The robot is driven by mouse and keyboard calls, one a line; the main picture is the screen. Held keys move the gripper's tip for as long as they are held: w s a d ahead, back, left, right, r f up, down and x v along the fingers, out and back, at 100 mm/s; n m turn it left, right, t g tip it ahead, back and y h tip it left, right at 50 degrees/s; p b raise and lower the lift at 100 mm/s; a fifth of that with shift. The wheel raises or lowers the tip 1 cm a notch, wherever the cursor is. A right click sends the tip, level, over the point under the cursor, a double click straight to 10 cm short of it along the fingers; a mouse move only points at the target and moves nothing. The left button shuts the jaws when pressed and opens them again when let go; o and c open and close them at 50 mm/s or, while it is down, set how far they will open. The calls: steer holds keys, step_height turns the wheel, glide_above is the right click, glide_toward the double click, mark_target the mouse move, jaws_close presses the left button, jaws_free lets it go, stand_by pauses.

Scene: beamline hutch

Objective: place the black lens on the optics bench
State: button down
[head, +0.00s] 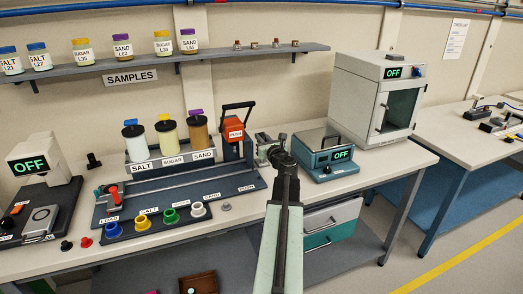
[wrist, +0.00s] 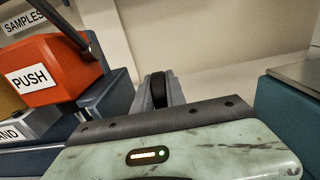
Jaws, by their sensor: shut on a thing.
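My gripper (head: 279,155) is over the main table, between the red-topped press and the teal hot plate. In the wrist view its grey fingers (wrist: 160,95) are shut on a dark, round-edged piece (wrist: 158,86), which looks like the black lens seen edge-on. In the head view the lens is too small and dark to tell from the gripper. Low black-and-grey fixtures (head: 490,112) stand on the separate table at the far right; they may belong to the optics bench, but no label is readable there.
The teal hot plate (head: 326,156) and a white oven (head: 376,97) stand to the right of my gripper. The press (head: 234,134) with its orange PUSH face (wrist: 58,68) is close on the left. A floor gap separates the main table from the right table (head: 446,125).

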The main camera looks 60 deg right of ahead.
step_height(320, 180, up, 11)
steer(key=p, duration=1.1)
steer(key=shift+r, duration=0.1)
